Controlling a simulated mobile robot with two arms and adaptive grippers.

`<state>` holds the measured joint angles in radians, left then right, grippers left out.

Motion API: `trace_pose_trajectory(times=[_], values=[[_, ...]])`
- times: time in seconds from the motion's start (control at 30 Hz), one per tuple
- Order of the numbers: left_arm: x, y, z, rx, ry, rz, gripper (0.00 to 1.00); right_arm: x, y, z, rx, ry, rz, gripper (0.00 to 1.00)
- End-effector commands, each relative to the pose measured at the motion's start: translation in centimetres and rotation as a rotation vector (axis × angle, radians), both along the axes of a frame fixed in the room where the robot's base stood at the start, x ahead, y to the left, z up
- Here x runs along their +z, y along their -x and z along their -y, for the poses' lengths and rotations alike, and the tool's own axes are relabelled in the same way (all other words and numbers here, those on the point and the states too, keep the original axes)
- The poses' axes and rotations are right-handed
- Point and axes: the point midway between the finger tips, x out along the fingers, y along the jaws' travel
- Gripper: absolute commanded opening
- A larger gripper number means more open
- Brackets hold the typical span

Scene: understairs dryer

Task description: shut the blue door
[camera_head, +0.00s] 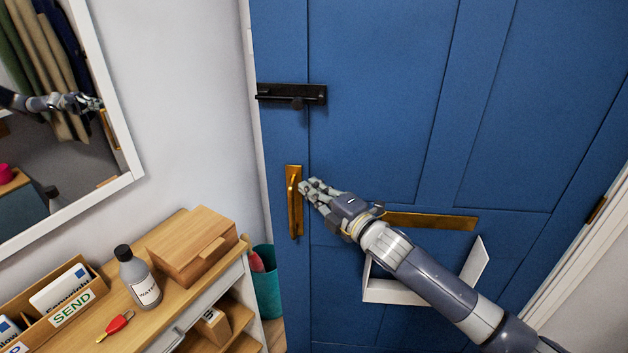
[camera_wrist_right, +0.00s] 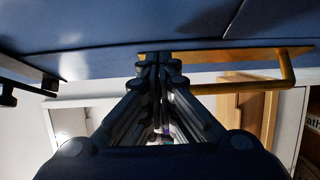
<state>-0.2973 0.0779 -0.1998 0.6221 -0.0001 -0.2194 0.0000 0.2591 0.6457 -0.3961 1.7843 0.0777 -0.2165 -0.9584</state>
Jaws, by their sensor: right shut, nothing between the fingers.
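The blue door (camera_head: 375,75) fills the middle and right of the head view. Its left edge stands in front of the wall and a teal bin, so it looks ajar; how far is hard to tell. An upright brass handle (camera_head: 294,202) is near that edge. My right gripper (camera_head: 305,188) is shut and empty, its fingertips just right of the handle; contact is unclear. In the right wrist view, the shut fingers (camera_wrist_right: 155,62) point at the door (camera_wrist_right: 120,25), with the brass handle (camera_wrist_right: 245,87) to their right. My left gripper is not in view.
A black bolt (camera_head: 292,94) sits above the handle. A brass letter plate (camera_head: 430,221) and white letter catcher (camera_head: 478,262) lie behind my right arm. A wooden-topped shelf unit (camera_head: 165,308) with a bottle (camera_head: 138,277) and wooden box (camera_head: 192,246), plus the teal bin (camera_head: 267,285), stand left.

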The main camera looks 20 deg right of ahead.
Motion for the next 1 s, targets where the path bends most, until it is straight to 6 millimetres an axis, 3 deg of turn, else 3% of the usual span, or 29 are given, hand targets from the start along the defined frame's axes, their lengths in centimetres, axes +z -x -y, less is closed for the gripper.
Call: trace_pose_trajectory(times=[0.63, 1.0], values=[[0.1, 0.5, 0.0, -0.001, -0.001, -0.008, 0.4, -0.1, -1.6, 0.9, -0.013, 0.0, 0.003, 0.0], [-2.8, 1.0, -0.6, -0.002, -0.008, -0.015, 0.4, -0.1, -8.1, 4.3, -0.213, -0.001, 0.007, 0.0]])
